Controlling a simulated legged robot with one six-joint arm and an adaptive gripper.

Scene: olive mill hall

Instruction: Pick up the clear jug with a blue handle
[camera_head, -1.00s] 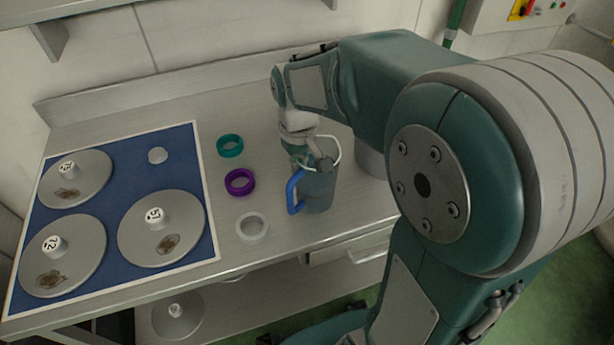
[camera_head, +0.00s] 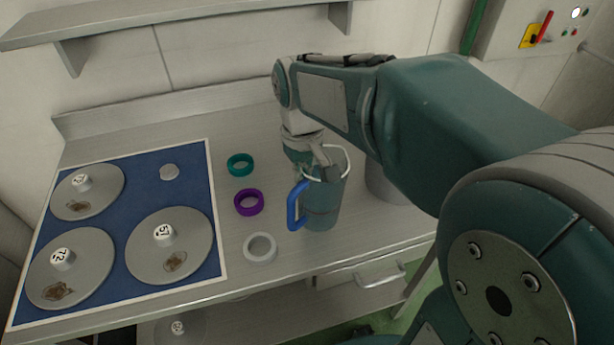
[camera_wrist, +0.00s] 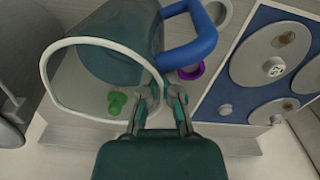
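The clear jug (camera_head: 322,206) with a blue handle (camera_head: 297,206) is upright at the front right of the steel bench, its handle facing left. I cannot tell whether its base touches the bench. In the wrist view the jug (camera_wrist: 108,42) shows its pale rim, open towards the camera, with the blue handle (camera_wrist: 190,40) at upper right. My gripper (camera_head: 322,160) reaches down at the rim.
Teal (camera_head: 240,164), purple (camera_head: 249,202) and white (camera_head: 260,248) rings lie left of the jug. A blue board (camera_head: 150,200) with several knobbed discs covers the left bench. A grey container (camera_head: 385,186) stands right behind the jug. A shelf (camera_head: 180,22) hangs above.

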